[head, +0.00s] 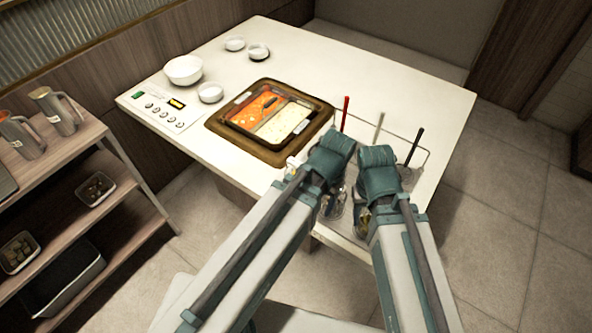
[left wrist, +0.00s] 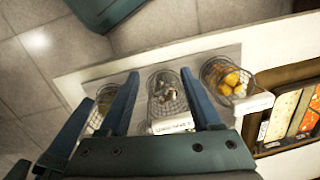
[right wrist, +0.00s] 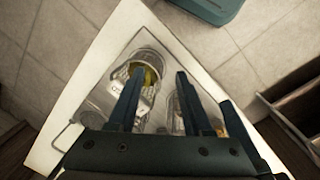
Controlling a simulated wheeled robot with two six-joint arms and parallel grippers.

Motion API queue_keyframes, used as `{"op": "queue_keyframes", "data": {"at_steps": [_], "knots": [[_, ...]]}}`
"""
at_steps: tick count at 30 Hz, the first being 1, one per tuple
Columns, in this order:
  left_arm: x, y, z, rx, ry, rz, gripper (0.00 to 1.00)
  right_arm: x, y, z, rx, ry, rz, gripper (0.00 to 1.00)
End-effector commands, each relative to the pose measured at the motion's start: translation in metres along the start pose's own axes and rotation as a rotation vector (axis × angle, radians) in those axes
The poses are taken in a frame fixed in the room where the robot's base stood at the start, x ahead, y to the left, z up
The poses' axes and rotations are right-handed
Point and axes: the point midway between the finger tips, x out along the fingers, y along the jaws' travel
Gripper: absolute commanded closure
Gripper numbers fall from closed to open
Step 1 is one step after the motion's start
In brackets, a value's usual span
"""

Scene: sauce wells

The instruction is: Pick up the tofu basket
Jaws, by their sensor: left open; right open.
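Several clear wire baskets stand in a row at the table's edge. In the left wrist view, one basket (left wrist: 222,78) holds yellow-orange chunks, and a middle basket (left wrist: 167,92) holds greyish pieces. I cannot read their labels well enough to tell which is the tofu basket. My left gripper (left wrist: 160,78) is open, its fingers to either side of the middle basket's view. In the right wrist view, a basket (right wrist: 146,72) with yellow contents lies by the left finger of my open right gripper (right wrist: 160,75). Both grippers are close together in the head view, partly hidden by their arms.
A divided pot (head: 270,113) with red and pale broth sits in a brown frame on the white table (head: 330,55). Upright red (head: 345,112) and black (head: 415,147) handles rise near a wire rack. White bowls (head: 184,69) stand at the back left. A shelf (head: 70,160) is at left.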

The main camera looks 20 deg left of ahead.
Motion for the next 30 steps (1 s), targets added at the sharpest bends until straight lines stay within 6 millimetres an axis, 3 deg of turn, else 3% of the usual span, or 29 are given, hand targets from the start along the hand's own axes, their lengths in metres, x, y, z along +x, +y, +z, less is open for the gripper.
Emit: {"op": "queue_keyframes", "data": {"at_steps": [1,9,18,24,30], "knots": [[-0.017,-0.011,-0.009,0.077,0.003,0.006,0.35,-0.017,0.002,0.001,0.0,0.0,0.0,0.5],[-0.067,-0.078,-0.042,0.702,0.043,0.031,0.35,-0.07,0.007,0.004,-0.001,0.0,0.0,0.5],[-0.101,-0.139,-0.06,1.247,0.093,0.023,0.35,-0.107,0.01,0.006,-0.002,0.0,0.0,0.5],[-0.107,-0.156,-0.063,1.401,0.107,0.014,0.35,-0.114,0.011,0.007,-0.002,0.0,0.0,0.5],[-0.106,-0.157,-0.063,1.427,0.109,0.012,0.35,-0.113,0.011,0.007,-0.002,0.0,0.0,0.5]]}}
